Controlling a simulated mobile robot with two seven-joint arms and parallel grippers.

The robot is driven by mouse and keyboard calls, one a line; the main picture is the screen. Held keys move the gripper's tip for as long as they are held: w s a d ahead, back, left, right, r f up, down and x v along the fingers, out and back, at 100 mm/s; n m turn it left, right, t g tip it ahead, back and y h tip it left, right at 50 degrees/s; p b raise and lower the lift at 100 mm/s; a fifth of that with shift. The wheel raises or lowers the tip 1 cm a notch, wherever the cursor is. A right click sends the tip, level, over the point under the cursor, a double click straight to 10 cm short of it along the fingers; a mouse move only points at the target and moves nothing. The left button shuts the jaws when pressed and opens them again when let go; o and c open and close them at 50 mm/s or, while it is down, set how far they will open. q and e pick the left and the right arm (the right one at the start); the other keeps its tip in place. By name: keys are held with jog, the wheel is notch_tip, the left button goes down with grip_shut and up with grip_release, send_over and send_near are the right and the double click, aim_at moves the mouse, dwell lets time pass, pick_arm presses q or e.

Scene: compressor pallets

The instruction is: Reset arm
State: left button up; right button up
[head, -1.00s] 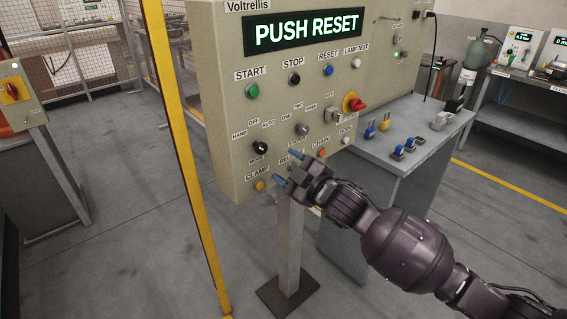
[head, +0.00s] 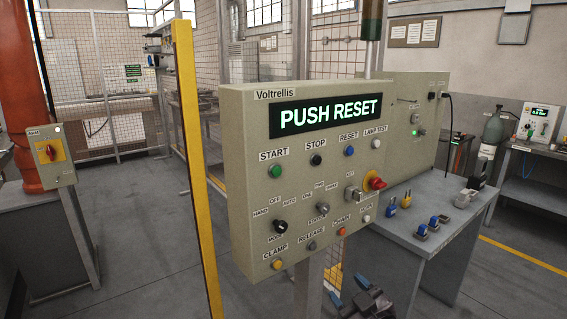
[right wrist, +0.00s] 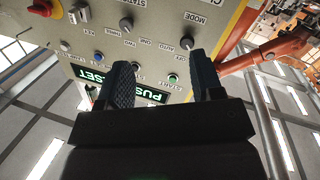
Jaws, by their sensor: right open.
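The beige Voltrellis control panel (head: 245,215) stands at the centre of the head view, and its display (head: 325,115) reads PUSH RESET in green. The blue RESET button (head: 349,151) sits below the display, between the black STOP button (head: 315,160) and the white LAMP TEST button (head: 376,144). My right gripper (head: 348,290) is low at the bottom edge, below the panel's lower right part, open and empty. In the right wrist view the panel appears upside down beyond the open fingers (right wrist: 160,72). My left gripper is not in view.
A red emergency knob (head: 376,183) and a key switch (head: 352,193) stick out at the panel's right. A grey table (head: 452,222) with blue and yellow padlocks stands right of it. A yellow post (head: 193,150) rises at the panel's left. Open floor lies further left.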

jog(key=s+d+f+m+g+h, duration=0.1)
jog(key=s+d+f+m+h, duration=0.1)
jog(key=s+d+f, duration=0.2)
jog(key=s+d+f+m+g+h, duration=0.2)
jog(key=s+d+f, duration=0.3)
jog(key=s+f, duration=0.5)
jog(key=s+d+f+m+g+h, duration=0.1)
jog(key=s+d+f+m+h, duration=0.1)
jog(key=s+f, duration=0.6)
jog(key=s+d+m, duration=0.1)
jog(key=s+d, duration=0.1)
jog(key=s, duration=0.2)
jog(key=shift+s+d+m+g+h, duration=0.25)
jog(key=shift+d+m+g+h, duration=0.05)
jog(key=shift+g+h, duration=0.1)
